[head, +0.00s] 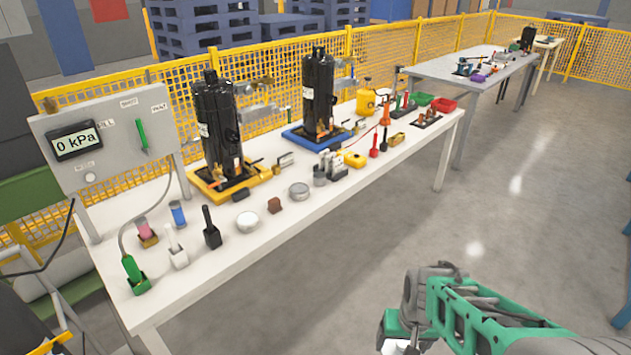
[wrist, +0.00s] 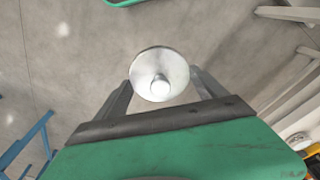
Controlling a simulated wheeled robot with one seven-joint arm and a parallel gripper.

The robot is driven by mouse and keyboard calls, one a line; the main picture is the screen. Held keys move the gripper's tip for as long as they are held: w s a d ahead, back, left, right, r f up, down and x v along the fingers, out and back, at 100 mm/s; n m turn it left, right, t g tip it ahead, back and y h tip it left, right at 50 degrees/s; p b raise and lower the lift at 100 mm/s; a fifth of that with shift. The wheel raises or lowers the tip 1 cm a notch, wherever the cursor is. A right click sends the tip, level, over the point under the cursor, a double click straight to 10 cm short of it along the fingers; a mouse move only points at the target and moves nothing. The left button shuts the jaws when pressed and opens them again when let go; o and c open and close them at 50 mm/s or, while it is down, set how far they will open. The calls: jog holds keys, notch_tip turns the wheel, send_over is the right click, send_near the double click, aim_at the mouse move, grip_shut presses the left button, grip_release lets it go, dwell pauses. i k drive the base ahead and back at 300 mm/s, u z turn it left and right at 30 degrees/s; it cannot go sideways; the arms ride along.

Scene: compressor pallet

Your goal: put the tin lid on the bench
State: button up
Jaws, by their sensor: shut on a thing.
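The tin lid (wrist: 146,64), a round silvery disc with a small knob in its middle, is between the two dark fingers of my gripper (wrist: 161,84) in the wrist view. My gripper (head: 400,346) is shut on it. In the head view the gripper is at the bottom right, over the floor and apart from the bench; the lid is hardly visible there. The white bench (head: 205,270) runs from the lower left to the upper middle. A round pale tin (head: 247,222) and a round grey tin (head: 299,191) stand on it.
Black compressors (head: 217,125) stand on a yellow tray and a blue tray. A gauge panel (head: 110,135) is at the left end. Small tools and holders crowd the bench; its near front strip has bare patches. Yellow mesh fence (head: 270,70) runs behind. Floor on the right is clear.

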aim_at(283, 183)
jog(key=i, duration=1.65)
jog(key=u, duration=2.1)
jog(key=i, duration=1)
